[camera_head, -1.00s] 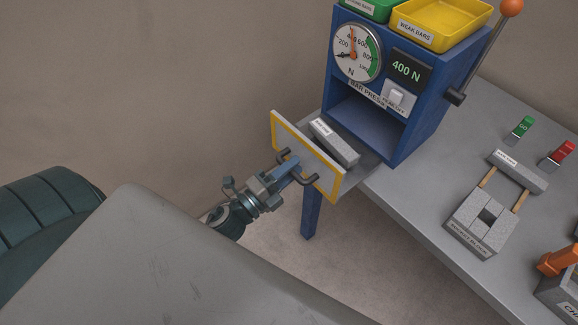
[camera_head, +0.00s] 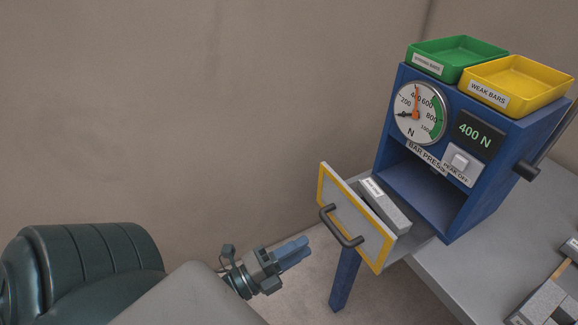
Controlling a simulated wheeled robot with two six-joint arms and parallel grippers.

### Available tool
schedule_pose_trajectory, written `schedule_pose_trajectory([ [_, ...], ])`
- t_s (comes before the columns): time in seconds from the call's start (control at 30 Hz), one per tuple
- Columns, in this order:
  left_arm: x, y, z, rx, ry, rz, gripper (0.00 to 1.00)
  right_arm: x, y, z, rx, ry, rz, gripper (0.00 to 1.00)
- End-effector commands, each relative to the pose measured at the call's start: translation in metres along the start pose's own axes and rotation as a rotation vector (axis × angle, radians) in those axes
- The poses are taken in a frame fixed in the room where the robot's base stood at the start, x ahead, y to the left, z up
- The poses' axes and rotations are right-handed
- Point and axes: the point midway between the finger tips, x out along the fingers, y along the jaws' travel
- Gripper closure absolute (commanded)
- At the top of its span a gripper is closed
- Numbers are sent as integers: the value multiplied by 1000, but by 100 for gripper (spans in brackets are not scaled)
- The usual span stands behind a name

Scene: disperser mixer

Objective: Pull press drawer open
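The press drawer (camera_head: 352,212) sticks out of the front of the blue bar press (camera_head: 443,190). Its front panel has a yellow border and a dark bar handle (camera_head: 341,228). A grey labelled bar (camera_head: 385,205) lies inside the drawer. My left gripper (camera_head: 296,252) is to the left of and below the handle, apart from it. Its blue fingers lie close together with nothing visible between them; the gap is too small to judge. My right gripper is not in view.
A green tray (camera_head: 456,58) and a yellow tray (camera_head: 514,84) sit on top of the press. A lever (camera_head: 545,148) is on its right side. The grey bench (camera_head: 500,255) carries a block (camera_head: 545,303) at lower right.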

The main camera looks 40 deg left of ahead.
Motion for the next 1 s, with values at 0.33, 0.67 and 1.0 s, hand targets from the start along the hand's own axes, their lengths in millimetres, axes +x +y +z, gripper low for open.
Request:
schedule_pose_trajectory([
  [0.33, -18, -2, 1, 1, -3, 0, 68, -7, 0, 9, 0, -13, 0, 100],
  [0.67, -18, -1, 1, 1, -3, -1, 68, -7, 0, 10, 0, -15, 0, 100],
  [1.0, -20, 22, 9, -33, -29, 41, 68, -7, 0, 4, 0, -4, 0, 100],
])
